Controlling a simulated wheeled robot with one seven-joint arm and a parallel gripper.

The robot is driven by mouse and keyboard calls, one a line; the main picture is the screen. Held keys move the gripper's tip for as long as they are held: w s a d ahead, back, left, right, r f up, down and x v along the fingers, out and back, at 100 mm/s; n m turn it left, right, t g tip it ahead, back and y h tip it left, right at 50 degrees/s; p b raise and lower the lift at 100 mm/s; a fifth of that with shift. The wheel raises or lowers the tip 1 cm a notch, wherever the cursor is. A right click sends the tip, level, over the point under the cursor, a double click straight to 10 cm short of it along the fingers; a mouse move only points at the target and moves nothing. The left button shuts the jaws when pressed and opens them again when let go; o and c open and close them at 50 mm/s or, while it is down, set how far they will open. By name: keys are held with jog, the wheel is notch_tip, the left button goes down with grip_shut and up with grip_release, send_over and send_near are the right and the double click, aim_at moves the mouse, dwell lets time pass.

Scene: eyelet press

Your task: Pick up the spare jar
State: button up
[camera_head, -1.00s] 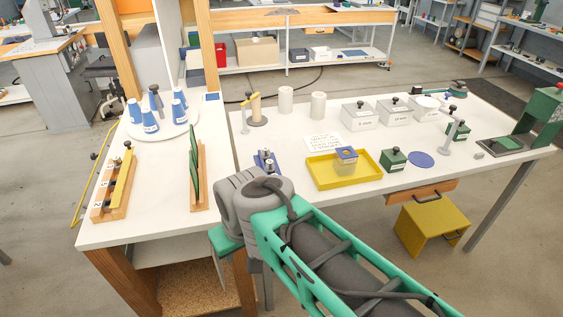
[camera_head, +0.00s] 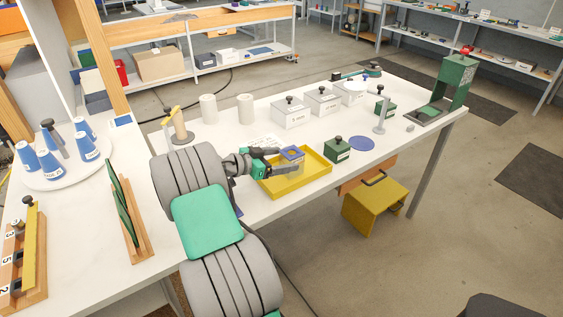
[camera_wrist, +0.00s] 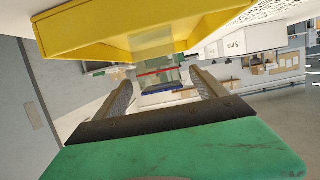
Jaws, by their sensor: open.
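In the wrist view the jar (camera_wrist: 158,74) shows between and beyond the two fingertips (camera_wrist: 160,84), with a blue and a red band. The tray (camera_wrist: 95,32) fills the top of that view. I cannot tell whether a finger touches the jar.
A green box with a knob (camera_head: 336,149) and a blue disc (camera_head: 362,143) are right of the tray. White lidded boxes (camera_head: 291,113) and pale cylinders (camera_head: 245,108) stand behind. A green press (camera_head: 456,85) is at the right end.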

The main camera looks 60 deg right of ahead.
aim_at(299, 156)
jog(key=p+x, duration=0.1)
jog(key=x, duration=0.6)
jog(key=shift+d+p, duration=0.1)
jog(key=shift+p, duration=0.3)
jog(key=shift+r, duration=0.1)
jog(key=c, duration=1.5)
